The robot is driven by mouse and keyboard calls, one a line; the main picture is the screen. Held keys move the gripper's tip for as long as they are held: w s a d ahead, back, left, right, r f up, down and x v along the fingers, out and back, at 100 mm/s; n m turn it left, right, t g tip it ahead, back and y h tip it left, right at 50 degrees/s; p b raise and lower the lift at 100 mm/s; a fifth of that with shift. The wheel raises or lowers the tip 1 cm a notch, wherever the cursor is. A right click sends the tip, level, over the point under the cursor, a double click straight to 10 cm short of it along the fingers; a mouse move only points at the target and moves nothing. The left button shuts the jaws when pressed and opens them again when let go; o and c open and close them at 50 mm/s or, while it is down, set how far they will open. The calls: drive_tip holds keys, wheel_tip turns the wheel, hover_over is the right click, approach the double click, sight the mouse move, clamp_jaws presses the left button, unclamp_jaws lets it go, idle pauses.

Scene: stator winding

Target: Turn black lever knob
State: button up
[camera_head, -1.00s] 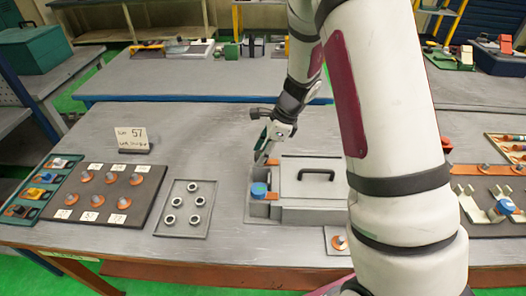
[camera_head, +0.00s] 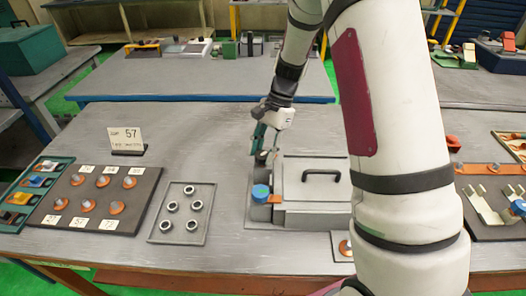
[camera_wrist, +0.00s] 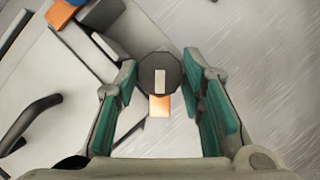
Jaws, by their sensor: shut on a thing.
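The black lever knob (camera_wrist: 159,73) is a dark round knob with a pale stripe on its face, seen in the wrist view. A small orange piece (camera_wrist: 159,106) shows just below it. My gripper (camera_wrist: 159,78) has its green-padded fingers on either side of the knob and is shut on it. In the head view my gripper (camera_head: 264,154) is pointed down at the back left corner of the grey box (camera_head: 313,215).
The box has a black handle (camera_head: 322,172), with a blue cap (camera_head: 261,191) at its left front.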

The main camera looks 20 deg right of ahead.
drive_tip(key=n+g+b, duration=0.1)
drive_tip(key=n, duration=0.2)
drive_tip(key=n+g+h, duration=0.1)
drive_tip(key=n, duration=0.2)
drive_tip(key=shift+w+a+f+n+b, duration=0.15)
drive_tip(key=shift+f+n+b, duration=0.05)
drive_tip(key=shift+n+b, duration=0.15)
drive_tip(key=n+h, duration=0.1)
drive_tip(key=n, duration=0.2)
drive_tip(key=n+h, duration=0.1)
drive_tip(key=n, duration=0.2)
drive_tip(key=shift+a+g+h+b, duration=0.15)
drive_tip(key=shift+g+h+b, duration=0.15)
drive_tip(key=shift+g+h, duration=0.1)
drive_tip(key=n+h, duration=0.1)
drive_tip(key=n, duration=0.2)
drive_tip(key=n+h, duration=0.1)
drive_tip(key=n, duration=0.2)
drive_tip(key=shift+a+n+t, duration=0.15)
drive_tip(key=shift+n+t, duration=0.15)
drive_tip(key=shift+n, duration=0.05)
drive_tip(key=n, duration=0.1)
drive_tip(key=n+h, duration=0.1)
drive_tip(key=n+p, duration=0.1)
drive_tip(key=shift+s+t+h, duration=0.25)
drive_tip(key=shift+t+h, duration=0.05)
drive_tip(key=shift+t, duration=0.1)
drive_tip(key=shift+a+n+t+h+p, duration=0.1)
drive_tip(key=shift+n+t+h+p, duration=0.4)
drive_tip(key=shift+n, duration=1.3)
